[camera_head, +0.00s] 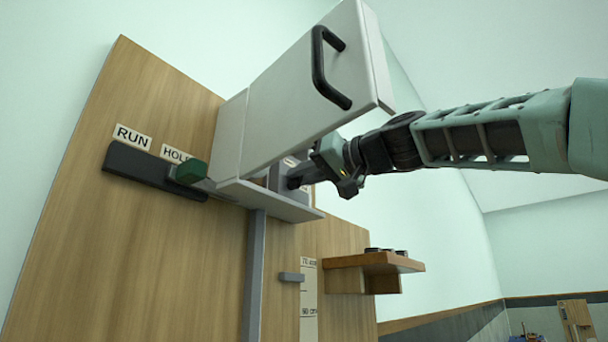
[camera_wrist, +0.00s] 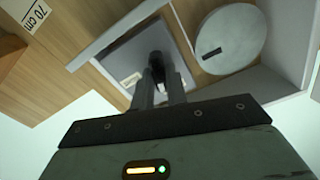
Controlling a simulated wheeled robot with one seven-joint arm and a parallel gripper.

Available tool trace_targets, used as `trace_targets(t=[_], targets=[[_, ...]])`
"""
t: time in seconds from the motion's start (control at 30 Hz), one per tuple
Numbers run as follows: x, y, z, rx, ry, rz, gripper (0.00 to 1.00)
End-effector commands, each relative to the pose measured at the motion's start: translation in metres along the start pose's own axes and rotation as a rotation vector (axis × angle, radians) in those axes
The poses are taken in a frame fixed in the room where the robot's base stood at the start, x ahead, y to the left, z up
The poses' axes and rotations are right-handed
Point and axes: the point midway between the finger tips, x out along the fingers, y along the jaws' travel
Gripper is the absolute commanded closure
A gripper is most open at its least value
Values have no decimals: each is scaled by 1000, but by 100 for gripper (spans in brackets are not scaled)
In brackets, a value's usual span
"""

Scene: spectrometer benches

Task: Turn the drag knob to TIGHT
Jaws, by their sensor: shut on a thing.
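The dark drag knob (camera_wrist: 157,64) stands on a pale square plate (camera_wrist: 126,66) inside a housing, in the wrist view. My gripper (camera_wrist: 159,88) is shut on it, one finger on each side. The fingers and the dimness hide much of the knob, and the plate's small markings are too blurred to read, so I cannot tell its setting. In the head view my gripper (camera_head: 294,181) reaches in under the raised grey cover (camera_head: 290,95), which hides the knob there.
The cover has a black handle (camera_head: 322,70). A round grey disc (camera_wrist: 232,38) with a dark slot sits beside the plate. A green-knobbed slider (camera_head: 191,171) lies by the RUN and HOLD labels. A wooden shelf (camera_head: 365,262) holds small dark items, lower right.

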Motion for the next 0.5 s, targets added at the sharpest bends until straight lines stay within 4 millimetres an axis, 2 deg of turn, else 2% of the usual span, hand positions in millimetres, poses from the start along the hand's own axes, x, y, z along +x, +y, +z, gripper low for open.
trace_targets(t=[0.27, 0.5], targets=[[-1, 1, -2, 128, 2, 1, 100], [-1, 2, -2, 338, 1, 2, 100]])
